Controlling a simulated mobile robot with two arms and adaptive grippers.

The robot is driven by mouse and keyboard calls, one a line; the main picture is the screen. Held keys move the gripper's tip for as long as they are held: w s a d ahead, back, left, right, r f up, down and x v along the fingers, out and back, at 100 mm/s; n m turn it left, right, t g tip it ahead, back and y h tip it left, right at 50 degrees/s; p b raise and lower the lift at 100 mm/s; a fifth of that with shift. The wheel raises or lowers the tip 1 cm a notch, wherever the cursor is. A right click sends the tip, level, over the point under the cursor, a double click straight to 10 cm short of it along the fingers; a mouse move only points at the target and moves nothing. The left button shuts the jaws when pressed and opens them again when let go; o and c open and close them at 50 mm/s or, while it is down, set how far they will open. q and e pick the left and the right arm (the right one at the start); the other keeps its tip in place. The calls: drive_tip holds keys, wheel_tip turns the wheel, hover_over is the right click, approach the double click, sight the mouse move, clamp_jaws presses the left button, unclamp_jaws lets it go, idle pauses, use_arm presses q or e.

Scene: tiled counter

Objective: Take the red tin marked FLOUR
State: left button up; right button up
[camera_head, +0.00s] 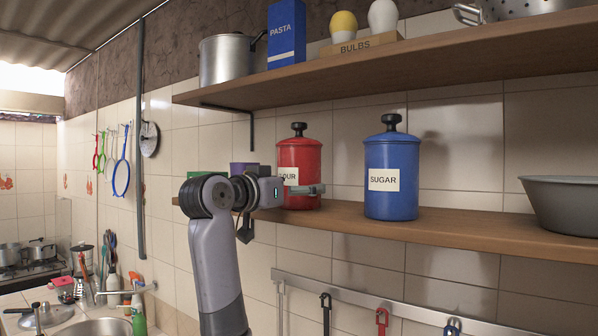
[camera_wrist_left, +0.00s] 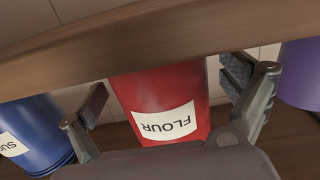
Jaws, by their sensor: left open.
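The red tin (camera_head: 303,155) with a black knob lid stands on the lower wooden shelf in the head view. Its white label is partly hidden by my left gripper (camera_head: 301,190), which is in front of the tin at its lower half. In the left wrist view the red tin (camera_wrist_left: 165,92) shows its whole FLOUR label, upside down. My left gripper (camera_wrist_left: 167,88) is open there, with one finger to each side of the tin. I see a gap on the right side; contact is not clear. My right gripper is in neither view.
A blue SUGAR tin (camera_head: 391,170) stands right of the red tin, and a purple container (camera_wrist_left: 301,75) stands on its other side. A grey bowl (camera_head: 565,204) is farther right. The upper shelf (camera_head: 330,72) runs above. Hooks hang from a rail (camera_head: 400,305) below.

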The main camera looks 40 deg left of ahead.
use_arm(q)
drive_tip(key=shift+w+a, duration=0.1)
drive_tip(key=shift+w, duration=0.85)
drive_tip(key=shift+s, duration=0.1)
drive_tip(key=shift+c, duration=0.8)
drive_tip(key=shift+r, duration=0.1)
drive_tip(key=c, duration=1.4)
